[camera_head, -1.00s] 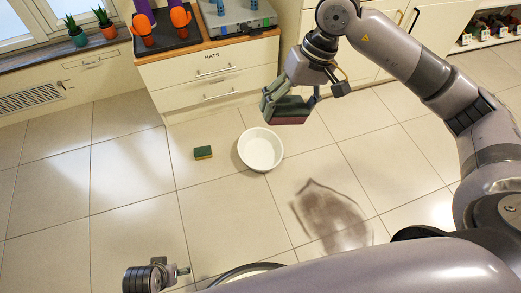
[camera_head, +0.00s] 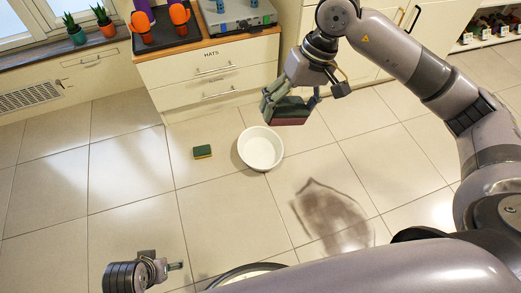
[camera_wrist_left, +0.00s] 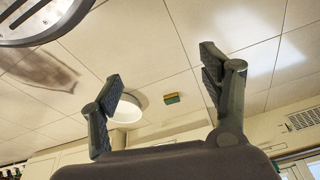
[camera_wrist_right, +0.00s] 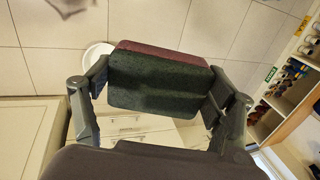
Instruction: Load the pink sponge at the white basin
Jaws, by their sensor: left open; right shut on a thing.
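The pink sponge (camera_head: 292,120), pink on one side and dark green on the other, is held by my right gripper (camera_head: 288,103). In the right wrist view the sponge (camera_wrist_right: 158,82) sits between both fingers. The white basin (camera_head: 260,149) stands on the floor, below and to the left of the held sponge in the head view, and looks empty. The basin is partly hidden behind the sponge and finger in the right wrist view (camera_wrist_right: 97,52). My left gripper (camera_wrist_left: 160,95) is open and empty. It shows at the bottom left of the head view (camera_head: 165,266).
A green-and-yellow sponge (camera_head: 202,152) lies on the floor left of the basin. Open cubbies (camera_wrist_right: 285,85) show in the right wrist view.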

